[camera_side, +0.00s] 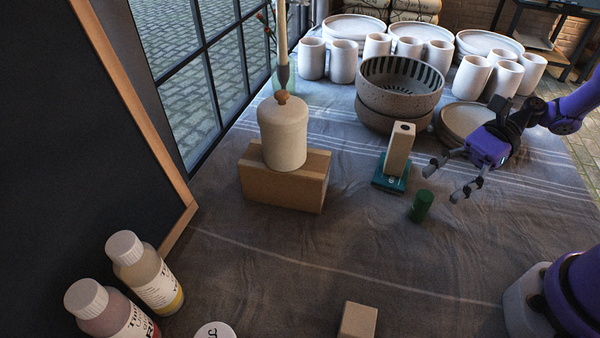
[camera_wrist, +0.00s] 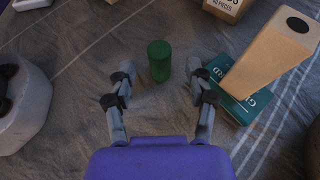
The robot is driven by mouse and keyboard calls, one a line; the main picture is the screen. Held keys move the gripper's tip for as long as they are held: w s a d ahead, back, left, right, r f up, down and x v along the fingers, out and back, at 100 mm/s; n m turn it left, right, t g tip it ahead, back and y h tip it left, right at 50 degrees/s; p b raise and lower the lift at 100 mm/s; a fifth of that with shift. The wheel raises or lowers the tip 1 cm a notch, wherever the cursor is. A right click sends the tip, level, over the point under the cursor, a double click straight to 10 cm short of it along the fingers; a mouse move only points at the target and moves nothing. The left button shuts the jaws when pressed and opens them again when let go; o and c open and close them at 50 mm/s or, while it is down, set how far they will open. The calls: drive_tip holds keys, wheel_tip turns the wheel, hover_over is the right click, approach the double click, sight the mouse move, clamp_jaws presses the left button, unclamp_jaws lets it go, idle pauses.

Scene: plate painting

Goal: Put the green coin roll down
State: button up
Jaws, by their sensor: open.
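The green coin roll (camera_side: 421,206) stands upright on the grey tablecloth in the side view. In the wrist view the green coin roll (camera_wrist: 159,61) stands just beyond and between my fingertips, apart from both. My gripper (camera_side: 447,181) is open and empty, a little above the cloth and to the right of the roll in the side view. In the wrist view my gripper (camera_wrist: 160,88) has its fingers spread wide on either side, with nothing between them but cloth and the roll ahead.
A teal box (camera_side: 391,174) with a tan block (camera_side: 399,150) on it stands close to the roll. Bowls (camera_side: 400,88) and plates (camera_side: 466,122) are behind. A lidded jar (camera_side: 283,132) sits on a wooden block (camera_side: 284,183). Cloth in front of the roll is clear.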

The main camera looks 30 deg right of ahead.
sight(417, 203)
drive_tip(key=x, duration=0.7)
drive_tip(key=shift+a, duration=0.15)
clamp_jaws()
idle(0.3)
